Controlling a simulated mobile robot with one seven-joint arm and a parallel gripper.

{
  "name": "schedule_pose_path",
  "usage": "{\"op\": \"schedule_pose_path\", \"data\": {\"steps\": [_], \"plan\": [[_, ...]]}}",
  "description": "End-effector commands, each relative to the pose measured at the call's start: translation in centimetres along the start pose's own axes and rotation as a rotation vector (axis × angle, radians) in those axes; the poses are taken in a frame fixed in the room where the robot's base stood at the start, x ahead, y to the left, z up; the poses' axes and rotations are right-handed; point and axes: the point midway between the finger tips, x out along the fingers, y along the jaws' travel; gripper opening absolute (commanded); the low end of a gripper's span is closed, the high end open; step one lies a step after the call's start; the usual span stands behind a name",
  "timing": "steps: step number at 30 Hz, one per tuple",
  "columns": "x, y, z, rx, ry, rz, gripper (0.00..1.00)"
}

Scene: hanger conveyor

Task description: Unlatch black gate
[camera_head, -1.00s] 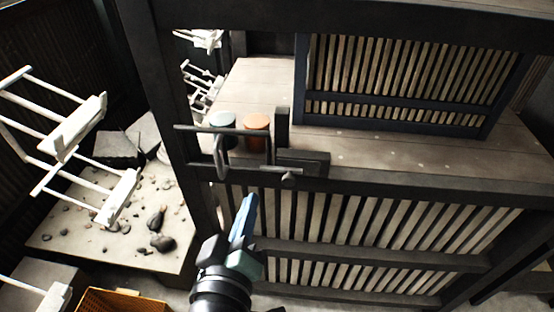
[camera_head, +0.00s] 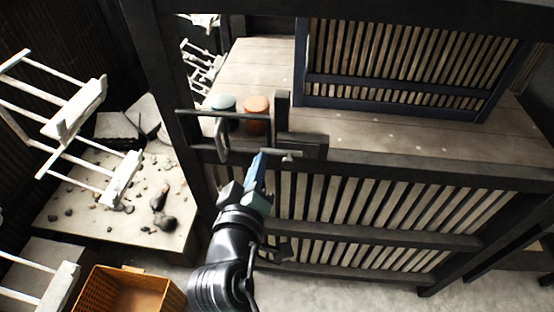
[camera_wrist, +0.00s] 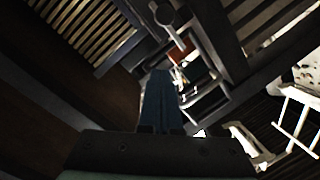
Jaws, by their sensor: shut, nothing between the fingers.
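The black gate (camera_head: 370,236) has a dark frame with pale vertical slats and looks shut against the post on its left. A dark latch block (camera_head: 315,146) sits at its upper left corner, with a thin bolt ending in a small pale knob (camera_head: 291,156). A grey U-shaped loop (camera_head: 221,150) hangs left of the latch. My gripper (camera_head: 259,156) is shut and empty, its blue fingers pointing up just below the bolt, left of the knob. In the wrist view its fingers (camera_wrist: 158,73) lie below a rounded knob (camera_wrist: 164,14). I cannot tell whether they touch the latch.
A teal cup (camera_head: 223,103) and an orange cup (camera_head: 256,108) stand behind the latch. A second slatted gate (camera_head: 405,87) stands behind. White hangers (camera_head: 75,110) hang at left above a stone-strewn slab (camera_head: 95,215). An orange crate (camera_head: 125,290) is at lower left.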

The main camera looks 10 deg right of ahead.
Motion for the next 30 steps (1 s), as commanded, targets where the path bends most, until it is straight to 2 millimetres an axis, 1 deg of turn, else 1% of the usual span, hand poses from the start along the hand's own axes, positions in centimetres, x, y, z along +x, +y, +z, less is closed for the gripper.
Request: {"op": "schedule_pose_path", "data": {"steps": [1, 5, 6, 10, 15, 26, 30], "plan": [[1.0, 0.2, -0.1, 0.001, -0.002, 0.001, 0.0], [3.2, 0.2, -0.1, 0.001, -0.001, 0.002, 0.0], [3.5, 0.1, 0.6, -0.001, -0.006, 0.0, 0.0], [3.8, 0.1, 2.5, 0.0, -0.004, -0.002, 0.0], [4.1, 0.0, 3.7, 0.0, -0.002, -0.001, 0.0], [4.1, 0.0, 3.9, 0.0, 0.0, 0.0, 0.0], [4.1, 0.4, 4.2, 0.001, -0.001, -0.001, 0.0]]}}
